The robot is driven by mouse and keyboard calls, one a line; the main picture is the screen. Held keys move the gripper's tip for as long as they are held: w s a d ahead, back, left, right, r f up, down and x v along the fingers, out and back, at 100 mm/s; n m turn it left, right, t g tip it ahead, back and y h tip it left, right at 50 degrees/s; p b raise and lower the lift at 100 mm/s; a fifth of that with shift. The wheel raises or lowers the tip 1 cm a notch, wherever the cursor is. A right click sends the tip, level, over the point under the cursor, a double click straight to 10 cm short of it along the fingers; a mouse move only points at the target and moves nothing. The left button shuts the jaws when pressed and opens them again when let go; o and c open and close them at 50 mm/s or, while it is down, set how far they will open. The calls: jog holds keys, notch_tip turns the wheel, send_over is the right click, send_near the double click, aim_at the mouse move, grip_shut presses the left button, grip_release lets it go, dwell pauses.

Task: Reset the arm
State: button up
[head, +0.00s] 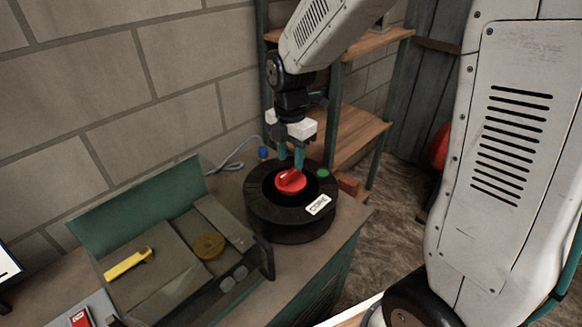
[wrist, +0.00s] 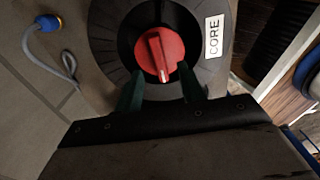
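My gripper (head: 292,160) is at the end of my arm, pointing down over a round black device (head: 290,228) with a white CORE label. A red knob (head: 290,181) sits in the middle of the device. The wrist view shows the two dark green fingers (wrist: 162,90) spread apart, just at the near side of the red knob (wrist: 158,52). Nothing shows between the fingertips except the knob beyond them. I cannot tell whether the fingertips touch the knob.
A machine box with a raised green lid (head: 140,205) and a yellow handle (head: 127,263) stands left of the device. A wooden shelf rack (head: 350,135) is behind it. A blue plug (head: 263,153) with a grey cable lies by the wall. Floor shows at right.

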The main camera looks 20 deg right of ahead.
notch_tip(320, 180, up, 7)
jog(key=s+d+r+m, duration=0.1)
jog(key=s+r+m, duration=0.1)
jog(key=s+m, duration=0.9)
jog(key=s+d+r+m+t, duration=0.1)
jog(key=s+d+r+m, duration=0.1)
jog(key=s+m, duration=0.9)
jog(key=shift+s+d+r, duration=0.15)
jog(key=shift+s+r, duration=0.6)
jog(key=shift+s, duration=0.35)
